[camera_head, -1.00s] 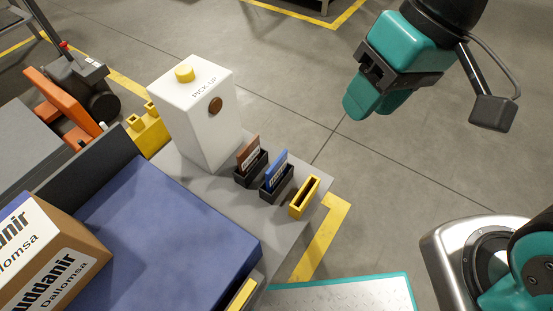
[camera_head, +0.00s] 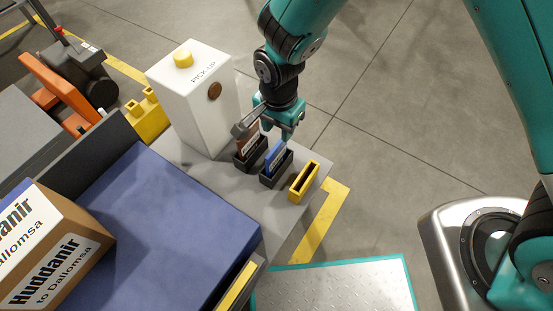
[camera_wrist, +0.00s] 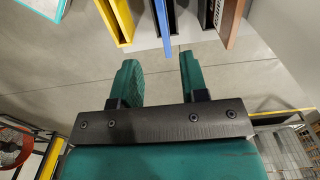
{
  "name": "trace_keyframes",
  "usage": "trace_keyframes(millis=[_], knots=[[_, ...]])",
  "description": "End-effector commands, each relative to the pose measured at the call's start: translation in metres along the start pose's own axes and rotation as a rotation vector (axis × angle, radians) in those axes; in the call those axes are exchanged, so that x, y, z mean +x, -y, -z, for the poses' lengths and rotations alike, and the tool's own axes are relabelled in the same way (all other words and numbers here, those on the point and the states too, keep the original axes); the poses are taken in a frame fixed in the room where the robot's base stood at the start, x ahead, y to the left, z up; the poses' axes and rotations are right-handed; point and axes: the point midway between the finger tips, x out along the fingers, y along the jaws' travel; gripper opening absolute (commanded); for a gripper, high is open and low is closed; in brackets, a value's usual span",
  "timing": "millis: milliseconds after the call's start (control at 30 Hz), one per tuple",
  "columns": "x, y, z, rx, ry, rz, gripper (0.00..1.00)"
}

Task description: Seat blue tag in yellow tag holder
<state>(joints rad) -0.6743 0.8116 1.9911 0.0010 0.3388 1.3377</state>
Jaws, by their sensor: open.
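The blue tag (camera_head: 273,158) stands upright in a black holder (camera_head: 270,182) on the grey ledge. The yellow tag holder (camera_head: 304,183) is to its right, with an empty slot. My gripper (camera_head: 284,137) is just above and behind the blue tag, partly covering its top. In the wrist view, the open fingers (camera_wrist: 159,65) are apart with nothing between them. The blue tag (camera_wrist: 162,16) is edge-on ahead of the gap, between the two finger lines. The yellow holder (camera_wrist: 115,20) is to its left there.
A brown tag (camera_head: 240,146) stands in another black holder left of the blue one, close to my gripper. A white pick-up box (camera_head: 190,105) with a yellow top button rises behind it. A blue surface (camera_head: 165,225) with a carton lies at front left.

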Motion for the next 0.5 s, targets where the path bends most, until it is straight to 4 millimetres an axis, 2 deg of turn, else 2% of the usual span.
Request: trace_keyframes(millis=[33,133,433,500], knots=[[0.015,-0.001,0.000,0.000,0.001,-0.004,0.40],[0.034,-0.001,0.000,0.000,0.001,-0.003,0.40],[0.059,0.001,0.000,-0.001,0.001,0.000,0.40],[0.070,0.002,0.000,-0.001,0.001,-0.002,0.40]])
